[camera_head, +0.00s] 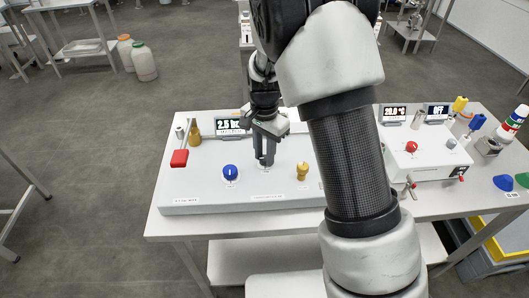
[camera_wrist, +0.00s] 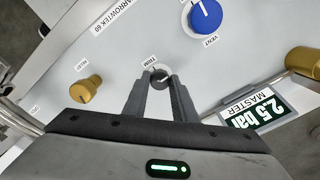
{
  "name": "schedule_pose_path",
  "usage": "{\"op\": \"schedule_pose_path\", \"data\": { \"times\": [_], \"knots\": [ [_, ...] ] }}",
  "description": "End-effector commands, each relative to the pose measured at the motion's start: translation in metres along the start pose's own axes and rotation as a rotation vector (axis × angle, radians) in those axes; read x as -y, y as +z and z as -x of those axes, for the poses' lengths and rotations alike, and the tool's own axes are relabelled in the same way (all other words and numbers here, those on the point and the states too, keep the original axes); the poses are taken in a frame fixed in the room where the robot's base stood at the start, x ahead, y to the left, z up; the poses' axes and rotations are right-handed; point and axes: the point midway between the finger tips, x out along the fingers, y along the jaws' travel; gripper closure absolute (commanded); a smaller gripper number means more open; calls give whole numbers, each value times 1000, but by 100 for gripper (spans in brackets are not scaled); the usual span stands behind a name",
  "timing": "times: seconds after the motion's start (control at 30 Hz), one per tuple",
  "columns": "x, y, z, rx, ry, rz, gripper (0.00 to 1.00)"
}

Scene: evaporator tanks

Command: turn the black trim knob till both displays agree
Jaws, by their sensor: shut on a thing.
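The black trim knob (camera_wrist: 160,77) sits on the white panel, with a label reading TRIM beside it. My gripper (camera_wrist: 158,86) is shut on the knob, one finger on each side. In the head view my gripper (camera_head: 265,164) points down at the panel between the blue and brass knobs and hides the trim knob. The master display (camera_wrist: 258,110) reads 2.5 bar in the wrist view. In the head view the same display (camera_head: 228,125) is partly covered by my gripper. A second pressure display is not visible in either view.
A blue vent knob (camera_head: 230,172) and a brass knob (camera_head: 303,171) flank my gripper on the panel. A red lever handle (camera_head: 180,158) is at the left. A white box (camera_head: 425,160) with a red knob stands at the right, partly behind my arm.

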Motion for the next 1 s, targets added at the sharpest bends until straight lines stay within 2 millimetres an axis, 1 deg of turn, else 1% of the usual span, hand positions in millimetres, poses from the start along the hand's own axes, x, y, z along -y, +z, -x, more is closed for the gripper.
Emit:
{"op": "schedule_pose_path", "data": {
  "times": [0.2,0.57,0.6,0.67,0.7,1.0],
  "knots": [
    [1,-1,1,-2,-2,-28,98],
    [1,-1,1,-2,-3,-29,98],
    [1,-1,1,-2,-3,-29,69],
    [1,-1,1,-2,-3,-29,58],
    [1,-1,1,-2,-2,-29,57],
    [0,0,2,-1,-2,-28,57]
  ]
}}
